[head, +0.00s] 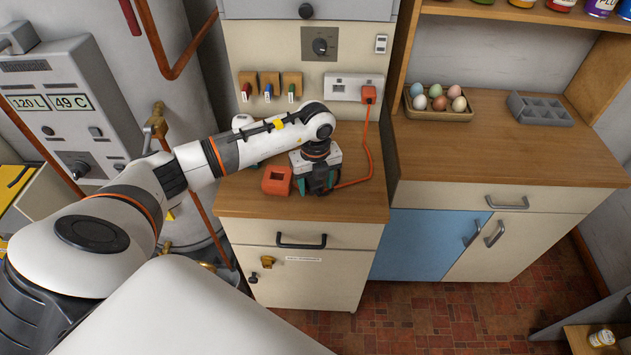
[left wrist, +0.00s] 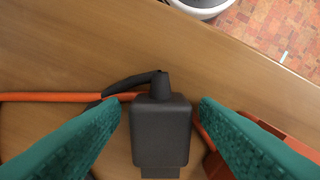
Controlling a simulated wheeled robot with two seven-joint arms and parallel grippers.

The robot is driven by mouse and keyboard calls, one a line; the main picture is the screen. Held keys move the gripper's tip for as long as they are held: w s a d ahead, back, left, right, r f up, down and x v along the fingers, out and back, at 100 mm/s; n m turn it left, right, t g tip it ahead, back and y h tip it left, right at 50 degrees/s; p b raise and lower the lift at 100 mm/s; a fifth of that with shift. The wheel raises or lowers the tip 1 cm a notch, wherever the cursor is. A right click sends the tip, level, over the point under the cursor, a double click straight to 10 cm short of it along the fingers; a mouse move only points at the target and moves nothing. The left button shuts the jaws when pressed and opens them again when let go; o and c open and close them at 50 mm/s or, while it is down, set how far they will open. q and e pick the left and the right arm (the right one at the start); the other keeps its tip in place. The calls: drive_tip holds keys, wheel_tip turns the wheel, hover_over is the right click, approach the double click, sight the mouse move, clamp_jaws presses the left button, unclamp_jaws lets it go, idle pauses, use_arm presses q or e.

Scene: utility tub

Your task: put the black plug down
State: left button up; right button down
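The black plug (left wrist: 161,130) shows in the left wrist view between the two teal fingers of my left gripper (head: 320,188). A narrow gap shows on each side of the plug, so the fingers are open around it without visibly touching it. The plug appears to lie on the wooden worktop (head: 235,203); exact contact underneath is hidden. Its short black lead bends off to the left beside an orange cord (left wrist: 45,97). In the head view my gripper hides the plug. My right gripper is in neither view.
An orange box (head: 277,180) stands just left of my left gripper. An orange cord runs from an orange plug (head: 369,94) in the wall socket down to the worktop. An egg tray (head: 437,114) and a grey compartment tray (head: 540,110) stand on the right counter, which has clear space.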

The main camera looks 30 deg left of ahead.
sight(316, 183)
use_arm(q)
drive_tip(key=shift+r, duration=0.15)
wheel_tip(316, 183, up, 12)
drive_tip(key=b, duration=0.2)
idle(0.6)
